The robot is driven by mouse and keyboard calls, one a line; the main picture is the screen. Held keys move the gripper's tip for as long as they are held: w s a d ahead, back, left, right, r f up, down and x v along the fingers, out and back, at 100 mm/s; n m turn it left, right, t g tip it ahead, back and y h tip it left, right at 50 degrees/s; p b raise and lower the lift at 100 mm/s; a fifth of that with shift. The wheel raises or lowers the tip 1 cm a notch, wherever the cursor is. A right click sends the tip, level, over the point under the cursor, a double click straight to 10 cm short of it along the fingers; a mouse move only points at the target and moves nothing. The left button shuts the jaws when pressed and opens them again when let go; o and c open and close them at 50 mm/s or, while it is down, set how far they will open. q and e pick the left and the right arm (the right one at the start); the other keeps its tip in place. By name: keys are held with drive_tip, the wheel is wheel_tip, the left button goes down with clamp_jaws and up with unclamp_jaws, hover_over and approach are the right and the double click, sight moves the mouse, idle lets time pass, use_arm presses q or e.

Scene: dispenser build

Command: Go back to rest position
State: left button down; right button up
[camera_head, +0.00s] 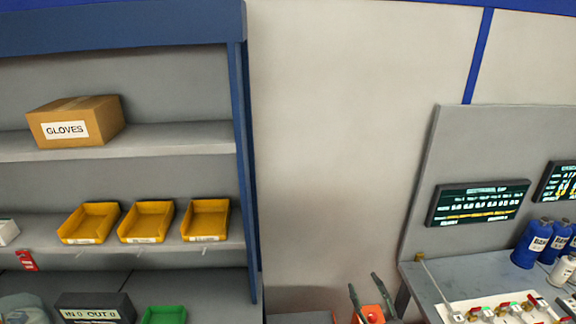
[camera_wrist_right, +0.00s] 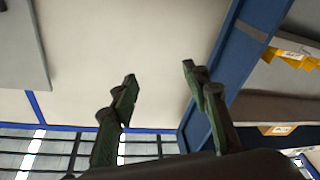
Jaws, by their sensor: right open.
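My right gripper (camera_head: 364,284) shows at the bottom of the head view, its two dark fingers spread and pointing up. It also shows in the right wrist view (camera_wrist_right: 159,74), open, with nothing between the fingers and the plain wall beyond them. An orange patch (camera_head: 371,314) shows behind or between the fingers in the head view; I cannot tell what it is. My left gripper is in neither view.
A blue-framed shelf (camera_head: 243,170) at left holds a gloves box (camera_head: 100,116), yellow bins (camera_head: 147,221) and a green bin (camera_head: 164,315). A workbench (camera_head: 432,292) at right has blue bottles (camera_head: 531,243) and a screen (camera_head: 478,203). Bare wall (camera_head: 335,150) lies between.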

drive_tip(key=s+d+f+m+g+h, duration=0.45)
drive_tip(key=d+f, duration=0.25)
drive_tip(key=f, duration=0.2)
drive_tip(key=s+d+f+m+g+h, duration=0.3)
drive_tip(key=s+d+f, duration=0.2)
drive_tip(key=d+f, duration=0.3)
drive_tip(key=s+a+f+g+y, duration=0.1)
drive_tip(key=s+f+g, duration=0.3)
drive_tip(key=s+f, duration=0.55)
drive_tip(key=s+a+f+g+y, duration=0.1)
drive_tip(key=s+f+g, duration=0.4)
drive_tip(key=s, duration=0.8)
wheel_tip(320, 180, down, 33)
drive_tip(key=a+b, duration=0.1)
drive_tip(key=b, duration=0.4)
drive_tip(key=s+f+g+b, duration=0.2)
drive_tip(key=s+f+b, duration=0.2)
drive_tip(key=s+f, duration=1.7)
wheel_tip(320, 180, down, 4)
drive_tip(key=shift+f+n+b, duration=0.1)
drive_tip(key=shift+n+b, duration=0.25)
drive_tip(key=shift+b, duration=0.05)
drive_tip(key=shift+s+y, duration=0.1)
drive_tip(key=shift+y, duration=0.15)
